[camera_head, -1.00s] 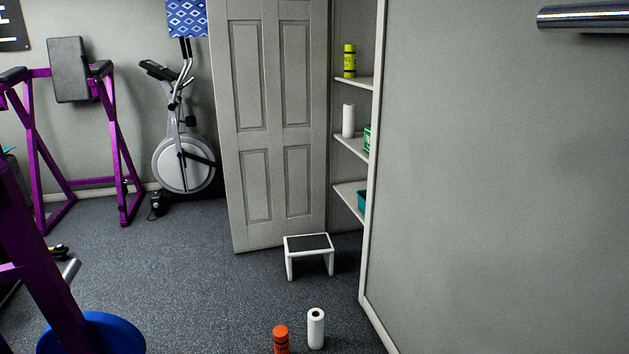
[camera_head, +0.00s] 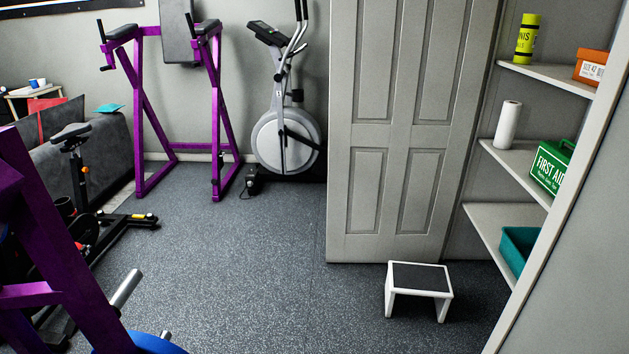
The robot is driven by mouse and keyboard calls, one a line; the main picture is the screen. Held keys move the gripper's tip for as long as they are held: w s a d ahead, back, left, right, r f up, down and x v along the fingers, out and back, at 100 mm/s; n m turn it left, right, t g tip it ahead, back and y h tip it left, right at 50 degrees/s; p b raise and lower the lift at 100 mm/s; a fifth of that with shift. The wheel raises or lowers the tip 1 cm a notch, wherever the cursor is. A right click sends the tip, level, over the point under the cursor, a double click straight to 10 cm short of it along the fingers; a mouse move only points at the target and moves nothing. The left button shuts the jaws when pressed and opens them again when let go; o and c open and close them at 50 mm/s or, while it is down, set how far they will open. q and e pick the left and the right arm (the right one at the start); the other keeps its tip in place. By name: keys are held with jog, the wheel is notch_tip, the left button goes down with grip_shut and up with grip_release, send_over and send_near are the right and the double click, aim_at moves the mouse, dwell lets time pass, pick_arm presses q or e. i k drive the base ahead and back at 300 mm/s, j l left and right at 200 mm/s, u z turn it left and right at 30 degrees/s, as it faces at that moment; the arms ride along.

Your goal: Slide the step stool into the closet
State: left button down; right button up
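The step stool (camera_head: 420,278) is white with a dark top and stands upright on the floor. It is in front of the grey panelled closet door (camera_head: 400,130), near the closet opening. The closet (camera_head: 545,75) is on the right with its door open, and its shelves show. Neither of my grippers is in view.
Purple gym frames (camera_head: 75,250) stand at left, an elliptical (camera_head: 285,140) behind. The middle floor is clear.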

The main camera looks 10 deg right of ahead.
aim_at(402, 277)
jog(key=i+u, duration=0.2)
jog(key=i, duration=1.3)
jog(key=i+z, duration=0.4)
jog(key=i+j+z, duration=0.15)
jog(key=i+z, duration=0.15)
jog(key=z, duration=0.15)
